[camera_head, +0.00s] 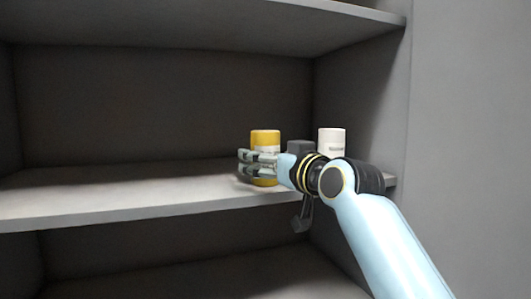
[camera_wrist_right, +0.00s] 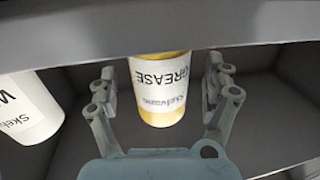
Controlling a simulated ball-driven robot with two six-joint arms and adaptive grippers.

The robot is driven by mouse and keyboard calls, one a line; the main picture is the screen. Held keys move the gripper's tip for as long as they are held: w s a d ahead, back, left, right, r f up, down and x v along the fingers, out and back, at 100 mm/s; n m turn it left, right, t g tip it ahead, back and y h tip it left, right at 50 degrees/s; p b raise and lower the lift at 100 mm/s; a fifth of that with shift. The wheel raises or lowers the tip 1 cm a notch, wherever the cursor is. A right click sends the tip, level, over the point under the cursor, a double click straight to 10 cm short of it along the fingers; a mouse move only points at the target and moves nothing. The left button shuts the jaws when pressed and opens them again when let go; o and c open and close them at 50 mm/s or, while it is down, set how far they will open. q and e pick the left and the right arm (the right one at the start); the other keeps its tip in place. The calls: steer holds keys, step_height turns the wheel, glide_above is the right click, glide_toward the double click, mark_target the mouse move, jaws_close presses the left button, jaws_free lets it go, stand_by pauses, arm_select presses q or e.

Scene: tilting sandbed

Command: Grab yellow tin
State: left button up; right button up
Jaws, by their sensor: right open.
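The yellow tin (camera_head: 265,138) stands upright on the middle shelf, near its right end. In the right wrist view the tin (camera_wrist_right: 160,100) shows a white label reading "GREASE", upside down in the picture. My right gripper (camera_head: 255,163) reaches in from the right at the tin's height, and its fingers overlap the lower part of the tin in the head view. In the wrist view the right gripper (camera_wrist_right: 161,88) is open, with a finger on each side of the tin and a visible gap on both sides. My left gripper is not in view.
A white tin (camera_head: 332,141) stands right of the yellow tin, near the shelf's side wall; it also shows in the wrist view (camera_wrist_right: 30,110). A dark grey object (camera_head: 300,146) is between them. The shelf (camera_head: 110,195) is clear to the left.

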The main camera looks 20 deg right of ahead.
steer(key=shift+w+a, duration=0.15)
steer(key=shift+w, duration=0.7)
steer(key=c, duration=1.5)
steer(key=shift+c, duration=0.4)
steer(key=shift+r, duration=0.15)
